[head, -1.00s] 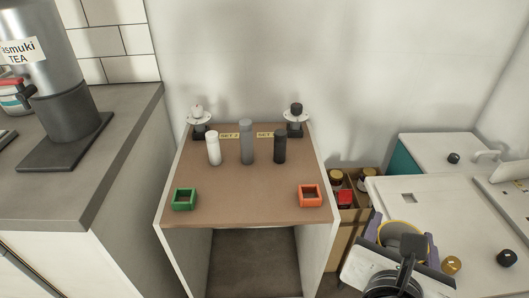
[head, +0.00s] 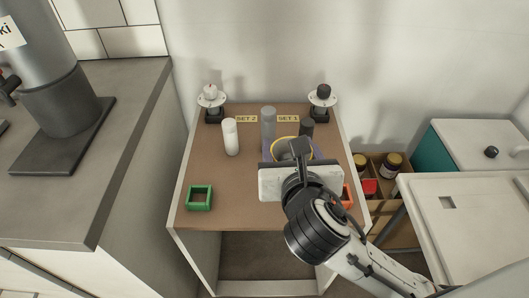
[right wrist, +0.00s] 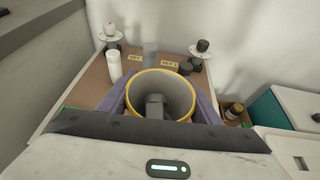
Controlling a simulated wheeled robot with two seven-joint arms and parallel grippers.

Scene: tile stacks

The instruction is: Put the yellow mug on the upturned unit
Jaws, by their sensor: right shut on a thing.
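The yellow mug (head: 283,147) shows as a yellow rim around a grey inside. In the right wrist view the mug (right wrist: 182,90) sits between purple fingers, its mouth facing the camera. A dark grey block shows within its mouth; I cannot tell what it is. My right gripper (head: 293,152) is shut on the mug and holds it over the right half of the unit (head: 240,195), a white-sided box with a brown top and open front. The arm hides the mug's bottom, so I cannot tell its height above the top. My left gripper is not in view.
On the unit stand a white cylinder (head: 230,137), a grey one (head: 268,122), a dark one (head: 307,128), a green square frame (head: 199,197) and a partly hidden orange frame (head: 347,197). Two small stands (head: 212,105) (head: 322,102) are at the back corners. The front middle is clear.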

